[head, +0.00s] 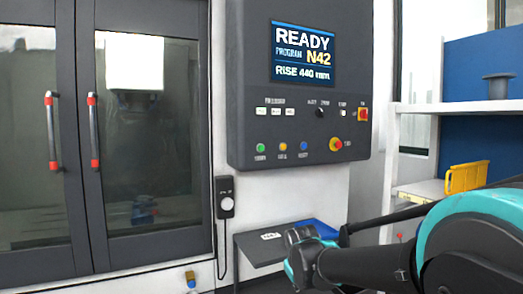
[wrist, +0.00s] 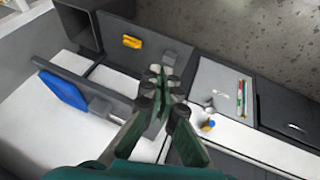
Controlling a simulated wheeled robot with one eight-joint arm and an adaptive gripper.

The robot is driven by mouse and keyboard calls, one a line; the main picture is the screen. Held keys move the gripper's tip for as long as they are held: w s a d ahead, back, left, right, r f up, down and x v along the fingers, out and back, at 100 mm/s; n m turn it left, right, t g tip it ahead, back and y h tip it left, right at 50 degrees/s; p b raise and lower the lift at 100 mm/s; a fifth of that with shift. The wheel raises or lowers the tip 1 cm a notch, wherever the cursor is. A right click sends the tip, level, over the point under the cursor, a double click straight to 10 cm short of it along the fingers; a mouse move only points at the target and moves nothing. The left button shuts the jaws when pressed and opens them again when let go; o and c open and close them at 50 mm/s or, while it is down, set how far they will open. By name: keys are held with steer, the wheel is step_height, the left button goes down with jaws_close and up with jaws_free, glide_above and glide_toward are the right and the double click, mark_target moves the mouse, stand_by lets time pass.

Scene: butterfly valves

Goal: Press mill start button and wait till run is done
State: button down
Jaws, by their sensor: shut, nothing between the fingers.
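The mill's dark control panel (head: 298,85) hangs in the upper middle of the head view. Its screen (head: 302,53) reads READY, PROGRAM N42. A green button (head: 261,147) sits at the lower left of the panel, beside a yellow and a blue one. Their small labels are too blurred to read. A red knob (head: 336,144) is to their right. My gripper (wrist: 160,80) is shut and empty in the wrist view, away from the panel, which I cannot make out there. In the head view my arm lies below and right of the panel, apart from the buttons.
Mill doors with red-ended handles (head: 92,130) are closed at left. A hand pendant (head: 225,198) hangs beside them. A small shelf (head: 262,247) is under the panel. A blue bin (wrist: 63,90) shows in the wrist view.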

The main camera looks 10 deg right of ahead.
mark_target(264, 147)
steer(key=w+a+r+n+t, duration=0.1)
steer(key=w+r+n, duration=0.3)
steer(key=r, duration=0.9)
steer(key=w+a+r+n+t+h, duration=0.1)
steer(key=w+r+n, duration=0.3)
steer(key=w+r, duration=0.6)
steer(key=w+a+r+n+t, duration=0.2)
steer(key=w+r, duration=0.5)
steer(key=r, duration=1)
steer(key=shift+w+a+n+t+h, duration=0.15)
steer(key=shift+w+n+t+h, duration=0.25)
steer(key=shift+n+t, duration=0.5)
steer(key=shift+w+r, duration=0.1)
steer(key=shift+w+a, duration=0.45)
steer(key=shift+w, duration=0.9)
steer(key=shift+w+a, duration=0.45)
steer(key=shift+w, duration=0.95)
steer(key=shift+w+a, duration=0.45)
steer(key=shift+w, duration=0.9)
steer(key=shift+w, duration=0.15)
steer(key=shift+w+a, duration=0.15)
steer(key=shift+w, duration=0.1)
